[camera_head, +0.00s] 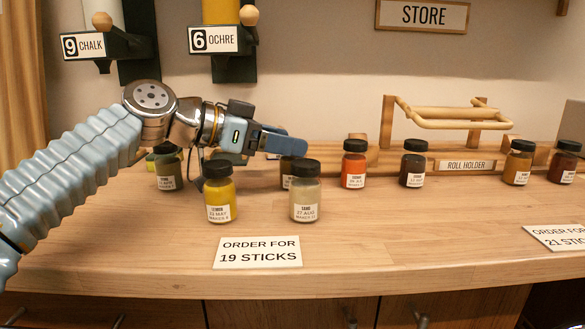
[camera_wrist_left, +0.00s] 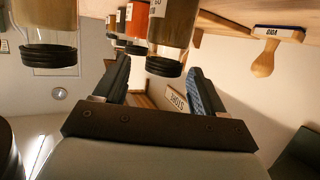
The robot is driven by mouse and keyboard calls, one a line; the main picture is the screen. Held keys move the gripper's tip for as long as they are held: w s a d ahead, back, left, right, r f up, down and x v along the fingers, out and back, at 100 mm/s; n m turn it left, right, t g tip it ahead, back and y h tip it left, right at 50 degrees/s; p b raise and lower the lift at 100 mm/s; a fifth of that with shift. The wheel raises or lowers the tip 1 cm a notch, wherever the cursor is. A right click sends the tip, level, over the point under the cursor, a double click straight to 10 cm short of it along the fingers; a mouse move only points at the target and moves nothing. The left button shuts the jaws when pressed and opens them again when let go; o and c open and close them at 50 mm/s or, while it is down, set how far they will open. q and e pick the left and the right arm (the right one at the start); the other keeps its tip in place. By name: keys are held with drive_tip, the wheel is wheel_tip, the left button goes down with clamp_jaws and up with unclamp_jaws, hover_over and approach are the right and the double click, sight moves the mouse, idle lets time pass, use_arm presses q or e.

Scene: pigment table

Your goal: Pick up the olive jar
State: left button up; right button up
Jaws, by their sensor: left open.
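A brownish olive jar (camera_wrist_left: 172,28) with a black lid lies between the spread fingers in the left wrist view, upside down there. In the head view, this appears to be the jar (camera_head: 287,181) mostly hidden behind the sand jar (camera_head: 306,203) and under my gripper. Its label cannot be read. My left gripper (camera_head: 285,143) is open, level, and over or beside that jar's top; whether it touches is not clear. The fingers (camera_wrist_left: 158,72) hold nothing. My right gripper is not in view.
A yellow jar (camera_head: 219,203) and a dark green jar (camera_head: 168,170) stand left, beneath my left arm. An orange jar (camera_head: 354,165) and a black jar (camera_head: 412,168) stand right. A roll holder (camera_head: 455,118) is behind. The counter's front is clear apart from order cards (camera_head: 257,252).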

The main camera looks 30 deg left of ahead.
use_arm(q)
drive_tip(key=x, duration=0.4)
drive_tip(key=shift+w+a+f, duration=0.15)
drive_tip(key=shift+w+f, duration=0.05)
drive_tip(key=shift+w, duration=0.05)
drive_tip(key=c, duration=1.1)
